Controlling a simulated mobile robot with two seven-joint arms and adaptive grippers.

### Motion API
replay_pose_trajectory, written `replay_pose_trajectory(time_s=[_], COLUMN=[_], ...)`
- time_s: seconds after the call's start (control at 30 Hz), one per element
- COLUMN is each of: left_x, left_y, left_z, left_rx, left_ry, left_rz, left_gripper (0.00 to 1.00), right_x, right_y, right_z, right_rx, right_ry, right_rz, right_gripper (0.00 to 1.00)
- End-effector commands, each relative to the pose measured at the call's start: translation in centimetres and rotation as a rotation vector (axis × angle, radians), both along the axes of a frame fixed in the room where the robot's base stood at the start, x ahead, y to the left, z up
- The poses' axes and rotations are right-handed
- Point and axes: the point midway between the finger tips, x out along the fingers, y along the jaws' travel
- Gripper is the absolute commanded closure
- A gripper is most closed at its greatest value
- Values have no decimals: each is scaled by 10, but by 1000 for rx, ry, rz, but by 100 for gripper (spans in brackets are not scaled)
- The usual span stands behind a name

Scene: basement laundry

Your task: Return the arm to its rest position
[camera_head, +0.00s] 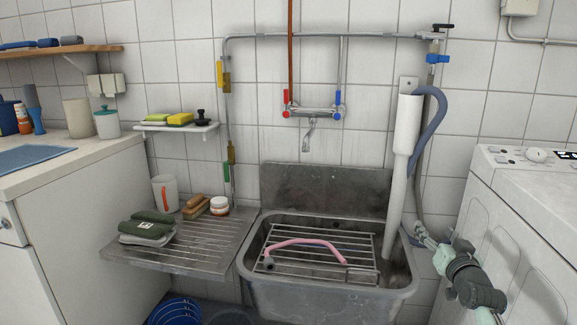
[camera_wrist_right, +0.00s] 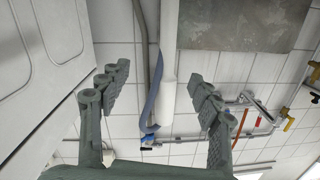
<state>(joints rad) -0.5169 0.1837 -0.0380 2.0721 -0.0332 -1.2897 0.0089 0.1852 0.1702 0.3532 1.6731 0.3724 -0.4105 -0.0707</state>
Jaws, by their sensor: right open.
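My right arm (camera_head: 474,285) comes in at the lower right of the head view, between the sink and the white washing machine. Its gripper (camera_head: 430,238) is beside the right rim of the sink, close to the grey drain hose in the picture. In the right wrist view the gripper (camera_wrist_right: 157,82) shows its two fingers spread wide apart, with nothing between them but the wall, pipe and hose beyond. My left arm and gripper are not in view.
A steel sink (camera_head: 260,282) holds a wire rack with a pink hose (camera_head: 310,243) on it. The washing machine (camera_head: 520,240) stands close on the right. A white standpipe (camera_head: 400,150) with a grey-blue hose rises behind the gripper. Cloths (camera_head: 148,228) lie on the left drainboard.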

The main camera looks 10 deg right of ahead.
Motion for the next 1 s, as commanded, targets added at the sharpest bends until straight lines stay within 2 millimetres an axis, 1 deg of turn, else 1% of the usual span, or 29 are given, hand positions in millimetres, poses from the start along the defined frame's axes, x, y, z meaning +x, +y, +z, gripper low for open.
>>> replay_pose_trajectory(time_s=[0.03,0.07,0.1,0.17,0.2,0.27,0.3,0.37,0.4,0.47,0.5,0.57,0.6,0.7,0.73,0.8,0.83,0.9,1.0], left_x=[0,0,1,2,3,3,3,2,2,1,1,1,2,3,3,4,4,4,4], left_y=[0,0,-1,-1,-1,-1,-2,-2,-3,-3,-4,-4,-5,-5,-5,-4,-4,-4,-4], left_z=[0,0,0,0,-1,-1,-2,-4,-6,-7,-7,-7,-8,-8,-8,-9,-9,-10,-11], left_rx=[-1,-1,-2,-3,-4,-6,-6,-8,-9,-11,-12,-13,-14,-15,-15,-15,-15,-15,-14], left_ry=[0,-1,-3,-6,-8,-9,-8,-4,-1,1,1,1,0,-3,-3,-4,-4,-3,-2], left_rz=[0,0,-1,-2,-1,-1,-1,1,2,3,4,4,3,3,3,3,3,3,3], left_gripper=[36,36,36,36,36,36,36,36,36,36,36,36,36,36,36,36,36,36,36], right_x=[-14,-22,-34,-55,-71,-98,-118,-150,-173,-209,-233,-268,-289,-331,-340,-357,-361,-367,-368], right_y=[19,30,43,63,74,91,102,117,127,140,148,158,163,173,175,179,180,181,181], right_z=[-35,-54,-79,-114,-136,-168,-188,-216,-234,-257,-270,-286,-294,-307,-309,-313,-314,-315,-315], right_rx=[-21,-31,-47,-67,-79,-98,-109,-127,-138,-155,-166,-181,-188,-204,-208,-214,-215,-219,-219], right_ry=[100,157,231,341,413,519,591,696,768,874,939,1030,1084,1190,1214,1254,1264,1279,1283], right_rz=[37,56,81,116,137,168,189,215,233,257,271,290,300,317,321,327,328,330,330], right_gripper=[36,36,36,36,36,36,36,36,36,36,36,36,36,36,36,36,36,36,36])
